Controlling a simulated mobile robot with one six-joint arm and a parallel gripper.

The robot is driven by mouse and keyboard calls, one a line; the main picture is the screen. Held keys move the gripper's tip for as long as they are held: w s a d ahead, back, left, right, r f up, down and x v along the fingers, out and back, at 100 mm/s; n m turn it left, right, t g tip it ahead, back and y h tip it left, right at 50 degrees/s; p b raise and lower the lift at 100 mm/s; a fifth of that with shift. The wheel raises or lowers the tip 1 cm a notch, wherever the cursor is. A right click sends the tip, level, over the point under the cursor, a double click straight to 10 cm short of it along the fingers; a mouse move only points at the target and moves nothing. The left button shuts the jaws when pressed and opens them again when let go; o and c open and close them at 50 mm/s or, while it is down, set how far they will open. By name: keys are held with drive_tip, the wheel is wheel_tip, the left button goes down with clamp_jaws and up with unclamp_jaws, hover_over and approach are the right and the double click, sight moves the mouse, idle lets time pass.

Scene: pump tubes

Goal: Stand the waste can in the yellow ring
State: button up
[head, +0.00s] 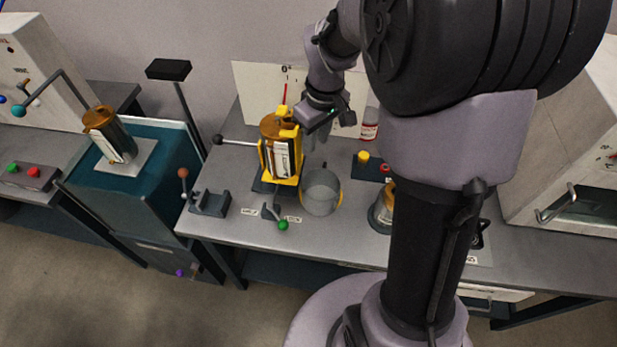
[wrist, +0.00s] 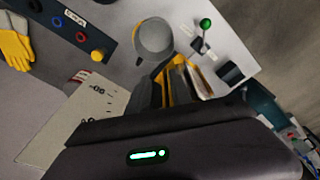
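The waste can (head: 321,192) is a grey, open-topped round can standing upright on the bench, right of the yellow clamp frame. It also shows in the wrist view (wrist: 153,38). A yellow arc, part of the yellow ring (head: 341,203), shows at the can's lower right edge. The rest of the ring is hidden, so I cannot tell if the can stands fully inside it. My gripper (head: 312,140) is above and behind the can, beside the yellow frame, apart from the can. In the wrist view its dark fingers (wrist: 176,88) appear spread, with the yellow frame showing between them.
The yellow frame (head: 297,180) holds an amber-topped cylinder close left of the can. A green-knobbed lever (head: 283,225) and small bracket (head: 210,202) stand in front and left. A dark button box (head: 370,168) is to the right. Yellow gloves (wrist: 15,45) lie farther off.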

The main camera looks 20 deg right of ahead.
drive_tip(key=s+a+r+m+t, duration=0.1)
drive_tip(key=s+a+r+m, duration=0.1)
drive_tip(key=s+a+r, duration=0.2)
drive_tip(key=s+a+r+m+t+y, duration=0.1)
drive_tip(key=s+a+r+m, duration=0.2)
drive_tip(key=s, duration=0.6)
drive_tip(key=s+a+r+m+t, duration=0.2)
drive_tip(key=s+a+r+m, duration=0.1)
drive_tip(key=s+a+r, duration=0.2)
drive_tip(key=shift+s+a+y, duration=0.4)
drive_tip(key=shift+s+a, duration=0.15)
drive_tip(key=shift+s, duration=0.25)
drive_tip(key=shift+f+b, duration=0.3)
drive_tip(key=shift+b, duration=0.15)
